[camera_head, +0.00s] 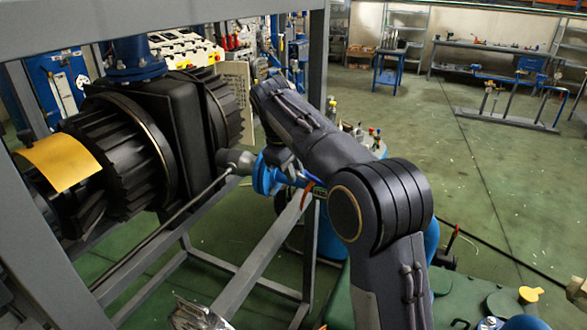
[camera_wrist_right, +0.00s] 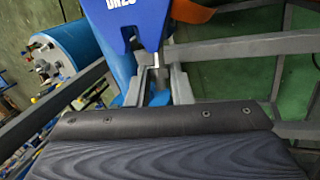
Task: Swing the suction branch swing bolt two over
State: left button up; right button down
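In the head view, the blue suction branch fitting (camera_head: 266,176) sits at the end of a grey pipe beside the black ribbed pump. My right gripper (camera_head: 283,157) is beside it, mostly covered by my forearm. In the right wrist view, a blue plate with white lettering (camera_wrist_right: 126,22) fills the top. Below it, the two grey fingers of my right gripper (camera_wrist_right: 157,78) stand apart. A thin grey pin (camera_wrist_right: 156,60), perhaps a swing bolt, shows between or just beyond their tips; contact cannot be told. Which bolt is number two cannot be told. My left gripper is not identifiable.
The black ribbed pump (camera_head: 120,150) and a grey frame (camera_head: 318,110) enclose the left side. A thin rod (camera_head: 165,228) runs diagonally below the pump. An orange part (camera_wrist_right: 192,11) hangs right of the blue plate. Open green floor (camera_head: 480,190) lies to the right.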

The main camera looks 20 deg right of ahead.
jog(key=t+y+b, duration=0.1)
jog(key=s+d+t+y+b, duration=0.1)
jog(key=b, duration=0.1)
jog(key=r+t+y+b, duration=0.1)
jog(key=b, duration=0.1)
jog(key=shift+s+d+m+t, duration=0.2)
jog(key=shift+s+m+t, duration=0.1)
jog(key=shift+m, duration=0.1)
jog(key=shift+r+t+y+b, duration=0.3)
jog(key=shift+r+b, duration=0.15)
jog(key=c, duration=1.5)
grip_release()
jog(key=shift+c, duration=0.2)
jog(key=shift+s, duration=0.1)
jog(key=v, duration=0.7)
jog(key=shift+s+r, duration=0.2)
jog(key=shift+r, duration=0.15)
